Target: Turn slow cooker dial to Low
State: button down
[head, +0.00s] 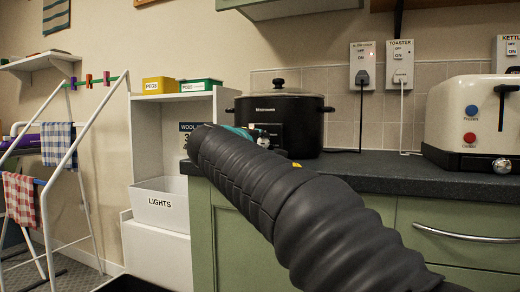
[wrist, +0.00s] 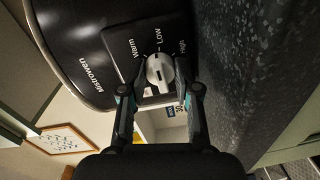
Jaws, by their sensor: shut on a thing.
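The black slow cooker (head: 300,128) stands on the dark worktop in the head view, its glass lid on. In the wrist view its front (wrist: 82,40) shows sideways, with a silver-grey dial (wrist: 159,70) below the labels Warm, Low and High. My gripper (wrist: 161,82) is shut on the dial, one finger on each side. I cannot tell for sure which label the dial's pointer faces.
A cream toaster (head: 470,115) stands on the worktop (head: 400,174) at right. Wall sockets (head: 363,66) with cords are behind. A white shelf unit (head: 145,130) with a LIGHTS bin (head: 165,207) and a drying rack (head: 85,150) are at left.

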jog(key=shift+m, duration=1.1)
jog(key=c, duration=0.8)
grip_release()
jog(key=shift+s, duration=0.1)
jog(key=v, duration=1.2)
jog(key=shift+d, duration=0.1)
